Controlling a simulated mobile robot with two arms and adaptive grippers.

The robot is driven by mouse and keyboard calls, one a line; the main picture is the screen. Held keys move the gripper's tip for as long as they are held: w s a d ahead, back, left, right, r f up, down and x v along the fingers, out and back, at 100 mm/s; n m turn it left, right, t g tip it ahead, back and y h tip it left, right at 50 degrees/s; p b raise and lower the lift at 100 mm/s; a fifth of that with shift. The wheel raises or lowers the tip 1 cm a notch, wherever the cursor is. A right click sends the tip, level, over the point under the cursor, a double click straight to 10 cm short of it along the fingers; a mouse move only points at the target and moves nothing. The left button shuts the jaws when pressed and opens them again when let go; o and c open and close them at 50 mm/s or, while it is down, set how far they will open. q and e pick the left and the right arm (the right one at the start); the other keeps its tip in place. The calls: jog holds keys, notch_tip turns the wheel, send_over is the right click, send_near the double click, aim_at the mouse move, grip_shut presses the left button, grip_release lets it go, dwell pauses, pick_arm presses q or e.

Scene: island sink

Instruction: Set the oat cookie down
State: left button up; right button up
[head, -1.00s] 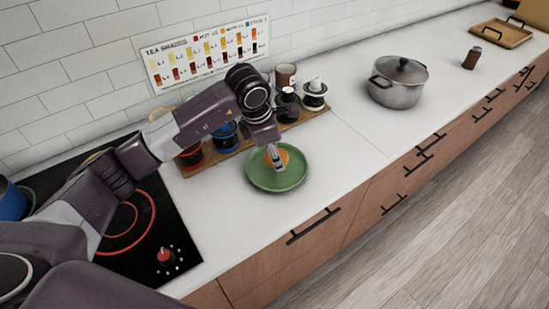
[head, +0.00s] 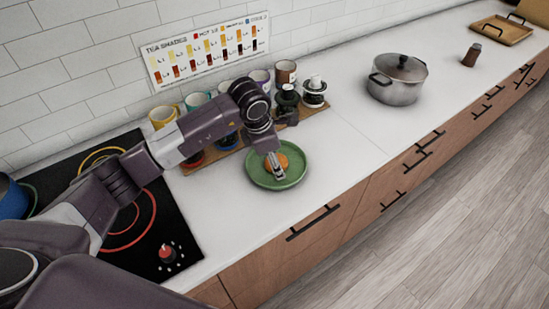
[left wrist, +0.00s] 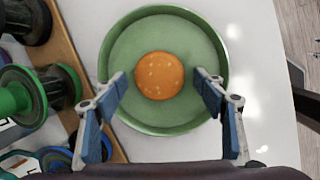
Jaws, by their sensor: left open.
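The oat cookie (left wrist: 160,75) is round and orange-brown with pale specks. It lies on the green plate (left wrist: 125,115), near its middle. In the head view the cookie (head: 283,161) shows partly behind my gripper, on the green plate (head: 297,180). My left gripper (head: 276,172) is over the plate. In the left wrist view the two fingers of my left gripper (left wrist: 164,88) are spread apart, one on each side of the cookie, with a gap to it on both sides. My right gripper is in neither view.
A wooden rack (head: 210,158) with cups and jars stands behind the plate. A black cooktop (head: 185,225) is at the left. A lidded pot (head: 398,85) stands to the right, with clear counter (head: 352,140) before it.

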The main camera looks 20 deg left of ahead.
pick_arm(q)
jog(key=shift+r, duration=0.15)
jog(key=b+v, duration=0.2)
jog(key=v, duration=0.9)
jog(key=shift+r+b, duration=0.4)
jog(key=shift+s+a, duration=0.1)
jog(key=shift+s, duration=0.05)
